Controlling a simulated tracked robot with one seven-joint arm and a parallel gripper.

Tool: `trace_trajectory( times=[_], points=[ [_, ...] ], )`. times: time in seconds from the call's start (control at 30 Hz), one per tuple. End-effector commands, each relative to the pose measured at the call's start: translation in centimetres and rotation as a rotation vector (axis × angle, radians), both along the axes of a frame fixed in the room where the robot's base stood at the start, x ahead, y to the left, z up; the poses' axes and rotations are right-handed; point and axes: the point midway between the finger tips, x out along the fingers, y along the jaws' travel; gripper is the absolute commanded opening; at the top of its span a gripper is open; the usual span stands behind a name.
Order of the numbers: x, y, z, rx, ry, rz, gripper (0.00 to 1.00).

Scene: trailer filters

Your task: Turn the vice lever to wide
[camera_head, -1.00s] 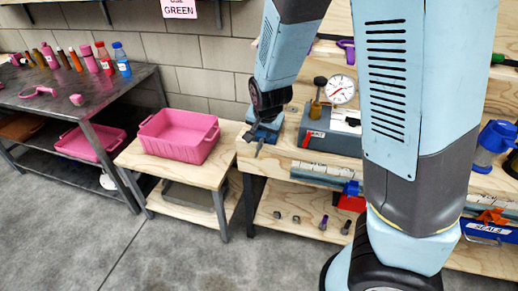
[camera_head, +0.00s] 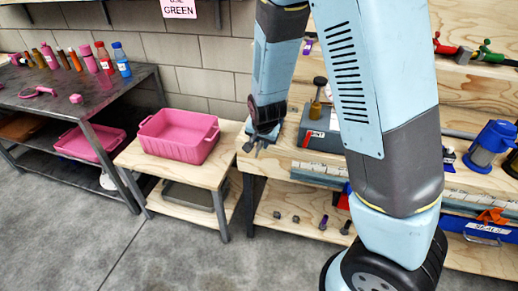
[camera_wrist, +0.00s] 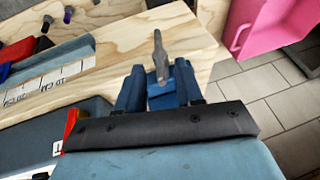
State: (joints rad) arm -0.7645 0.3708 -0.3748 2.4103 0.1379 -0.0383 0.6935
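In the wrist view, the grey vice lever (camera_wrist: 159,52) points up the picture, toward the bench edge, from a blue block of the vice (camera_wrist: 160,88). My gripper (camera_wrist: 158,76) appears open, with a dark blue upright on each side of that block; the lever stands just beyond the fingertips. I cannot tell whether the fingers touch the vice. In the head view, my gripper (camera_head: 255,144) is low over the bench's left front corner and covers most of the vice. No mark for wide can be read.
A grey box with a red mark (camera_head: 318,131) sits right of my gripper. A ruler strip (camera_head: 318,172) runs along the bench front. A pink bin (camera_head: 180,136) stands on a lower table to the left. A blue-topped jar (camera_head: 490,145) stands far right.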

Motion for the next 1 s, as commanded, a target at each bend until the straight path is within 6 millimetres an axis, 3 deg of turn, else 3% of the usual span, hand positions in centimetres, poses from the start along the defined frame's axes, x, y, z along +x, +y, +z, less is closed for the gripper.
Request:
trace_trajectory(
  times=[0.5, 1.0],
  points=[
    [2.4, 0.3, -5.2, 0.000, 0.001, 0.001, 0.36],
    [2.8, 0.4, -5.9, 0.001, 0.000, 0.001, 0.33]
  ],
)
